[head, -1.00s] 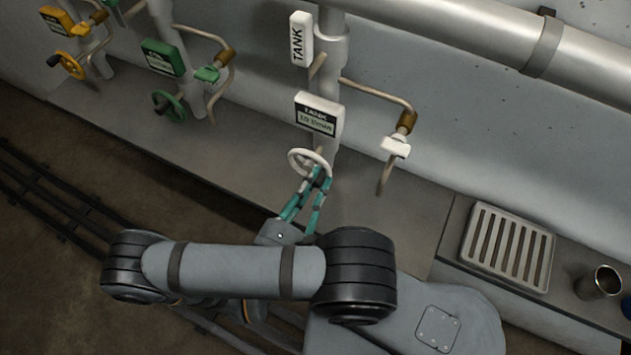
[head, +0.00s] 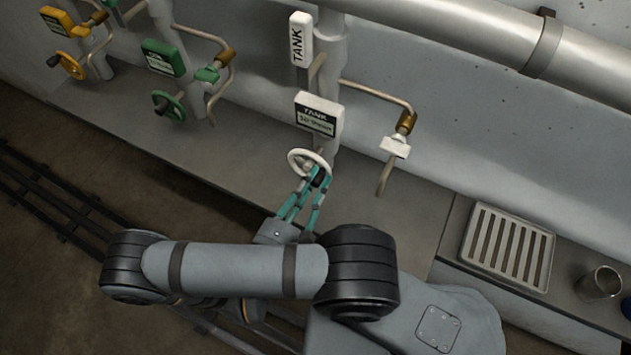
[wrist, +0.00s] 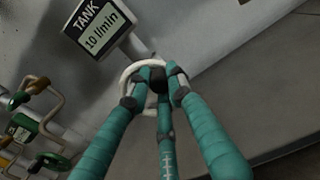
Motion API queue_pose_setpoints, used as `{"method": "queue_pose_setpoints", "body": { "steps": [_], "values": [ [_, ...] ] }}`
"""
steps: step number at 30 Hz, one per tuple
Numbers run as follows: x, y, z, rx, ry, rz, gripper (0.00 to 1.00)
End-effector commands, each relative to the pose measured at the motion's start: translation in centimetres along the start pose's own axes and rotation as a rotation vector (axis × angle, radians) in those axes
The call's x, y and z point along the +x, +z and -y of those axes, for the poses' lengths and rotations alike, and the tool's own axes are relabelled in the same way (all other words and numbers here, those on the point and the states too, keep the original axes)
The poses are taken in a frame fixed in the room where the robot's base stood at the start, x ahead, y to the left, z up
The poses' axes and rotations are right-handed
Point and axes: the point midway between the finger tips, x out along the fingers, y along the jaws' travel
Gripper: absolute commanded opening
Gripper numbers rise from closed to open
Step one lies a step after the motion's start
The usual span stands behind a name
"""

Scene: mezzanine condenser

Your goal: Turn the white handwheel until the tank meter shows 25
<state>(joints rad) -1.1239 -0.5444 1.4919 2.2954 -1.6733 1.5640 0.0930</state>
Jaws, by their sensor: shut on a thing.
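The white handwheel (head: 309,160) stands on the pipe below the tank meter; in the wrist view its rim (wrist: 129,76) shows behind my fingers. My gripper (head: 318,177), with teal fingers, is shut on the handwheel near its hub; it also shows in the wrist view (wrist: 157,82). The fingers hide part of the wheel. The tank meter (head: 319,115) is a white box above the wheel. In the wrist view the meter (wrist: 100,32) reads 10 l/min; its digits are too small to read in the head view.
A white tap lever (head: 396,146) is on the bent pipe to the right. A green wheel (head: 169,106) and a yellow wheel (head: 71,66) are to the left. A slatted tray (head: 507,248) and metal cup (head: 599,283) are on the ledge at right. The ledge between is clear.

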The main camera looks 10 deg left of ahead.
Motion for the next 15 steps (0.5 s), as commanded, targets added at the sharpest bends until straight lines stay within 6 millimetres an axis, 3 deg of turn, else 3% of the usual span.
{"method": "queue_pose_setpoints", "body": {
  "steps": [15],
  "values": [
    [-0.1,1.3,-1.4,-0.436,0.005,-0.003,0.0]
  ]
}}
